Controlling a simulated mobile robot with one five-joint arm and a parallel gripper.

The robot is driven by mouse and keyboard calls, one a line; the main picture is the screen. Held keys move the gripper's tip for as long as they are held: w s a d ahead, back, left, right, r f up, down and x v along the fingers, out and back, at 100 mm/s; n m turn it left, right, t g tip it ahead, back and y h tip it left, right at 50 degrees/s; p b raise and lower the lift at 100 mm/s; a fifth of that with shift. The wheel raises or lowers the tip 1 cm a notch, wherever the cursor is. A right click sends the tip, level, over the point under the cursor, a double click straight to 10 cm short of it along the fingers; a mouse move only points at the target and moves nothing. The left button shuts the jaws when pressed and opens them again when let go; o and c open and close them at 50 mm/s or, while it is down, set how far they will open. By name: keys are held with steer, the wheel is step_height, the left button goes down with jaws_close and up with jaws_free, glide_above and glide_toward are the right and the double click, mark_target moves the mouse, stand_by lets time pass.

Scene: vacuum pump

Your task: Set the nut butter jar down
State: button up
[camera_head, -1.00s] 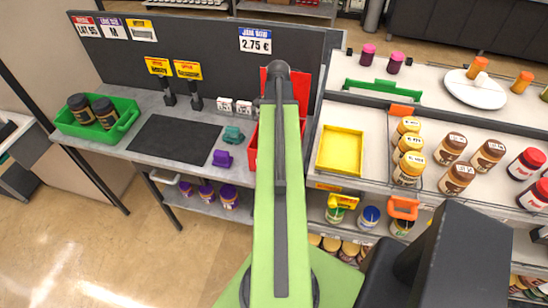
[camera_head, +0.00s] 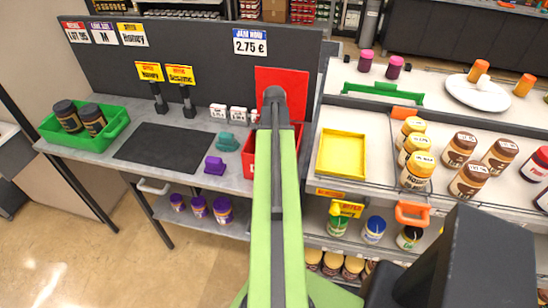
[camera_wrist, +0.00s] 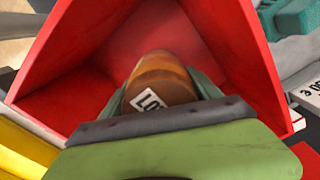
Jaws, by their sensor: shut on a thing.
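The nut butter jar (camera_wrist: 163,75) shows in the wrist view with an orange-brown top and a white label that carries dark print. My gripper (camera_wrist: 160,93) is shut on it, with a dark green finger on each side. The jar is over or inside a red bin (camera_wrist: 75,55), whose walls rise around it; I cannot tell whether it touches the bottom. In the head view the red bin (camera_head: 248,158) stands at the right end of the grey counter, partly behind my arm. The jar and my fingertips are hidden there.
A green crate (camera_head: 112,132) with two dark jars and a black mat (camera_head: 165,146) lie on the counter (camera_head: 90,158). Purple (camera_head: 215,166) and teal (camera_head: 227,142) pieces sit left of the bin. A yellow tray (camera_head: 341,153) and several jars stand on the right shelf.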

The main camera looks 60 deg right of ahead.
steer(key=shift+f, duration=0.1)
steer(key=o, duration=1.9)
steer(key=shift+o, duration=0.2)
step_height(320, 180, up, 13)
steer(key=p, duration=1.2)
steer(key=shift+f, duration=0.3)
